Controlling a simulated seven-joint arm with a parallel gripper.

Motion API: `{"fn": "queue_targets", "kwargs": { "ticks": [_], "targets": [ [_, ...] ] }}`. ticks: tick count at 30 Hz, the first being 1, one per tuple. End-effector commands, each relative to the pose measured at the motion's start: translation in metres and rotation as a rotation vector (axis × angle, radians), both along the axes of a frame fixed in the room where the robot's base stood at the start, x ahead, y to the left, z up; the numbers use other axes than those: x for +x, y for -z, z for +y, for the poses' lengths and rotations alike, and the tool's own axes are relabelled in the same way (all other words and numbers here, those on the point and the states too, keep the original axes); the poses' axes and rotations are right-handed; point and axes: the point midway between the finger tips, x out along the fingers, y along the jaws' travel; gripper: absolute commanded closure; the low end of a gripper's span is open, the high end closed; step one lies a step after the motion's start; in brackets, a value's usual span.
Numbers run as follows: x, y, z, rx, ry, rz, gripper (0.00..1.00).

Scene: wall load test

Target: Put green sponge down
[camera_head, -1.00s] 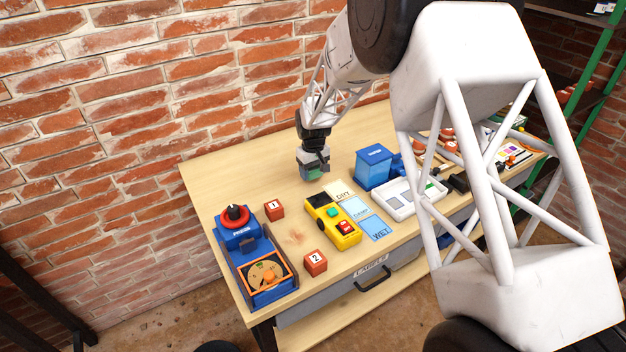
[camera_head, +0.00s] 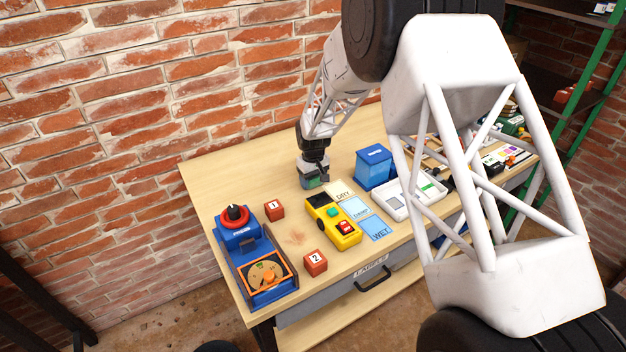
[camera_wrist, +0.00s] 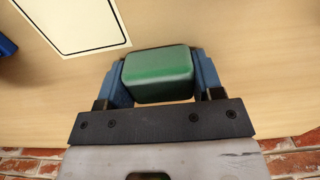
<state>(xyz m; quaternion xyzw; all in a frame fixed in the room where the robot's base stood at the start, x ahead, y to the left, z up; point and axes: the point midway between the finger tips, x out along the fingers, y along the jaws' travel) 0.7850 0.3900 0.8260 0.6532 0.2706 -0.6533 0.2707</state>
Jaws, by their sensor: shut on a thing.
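My gripper (camera_head: 313,178) is shut on the green sponge (camera_wrist: 158,74), which sits between the two blue-grey fingers in the wrist view. In the head view the gripper points down near the back of the wooden table (camera_head: 235,185), close to the brick wall. The sponge (camera_head: 312,183) shows there only as a small green patch at the fingertips. It is at or close to the tabletop; I cannot tell whether it touches.
A DRY, DAMP and WET card strip (camera_head: 359,212) lies in front of my gripper. A yellow device (camera_head: 332,219) is beside it, and a blue box (camera_head: 375,166) stands to the right. Red blocks 1 (camera_head: 274,209) and 2 (camera_head: 315,262) stand left.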

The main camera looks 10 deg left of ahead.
Motion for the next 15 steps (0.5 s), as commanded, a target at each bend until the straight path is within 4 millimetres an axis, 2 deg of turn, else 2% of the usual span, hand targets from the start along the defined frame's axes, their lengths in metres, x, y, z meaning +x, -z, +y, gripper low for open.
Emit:
{"fn": "queue_targets", "kwargs": {
  "ticks": [4,5,9,15],
  "targets": [
    [-0.0001,0.0028,-0.0001,0.000,0.000,0.000,0.65],
    [0.0000,0.0027,0.0000,0.000,0.000,0.000,0.36],
    [0.0000,0.0026,0.0000,0.000,0.000,0.000,0.15],
    [0.0000,0.0025,0.0000,0.000,0.000,0.000,0.14]
  ]
}}
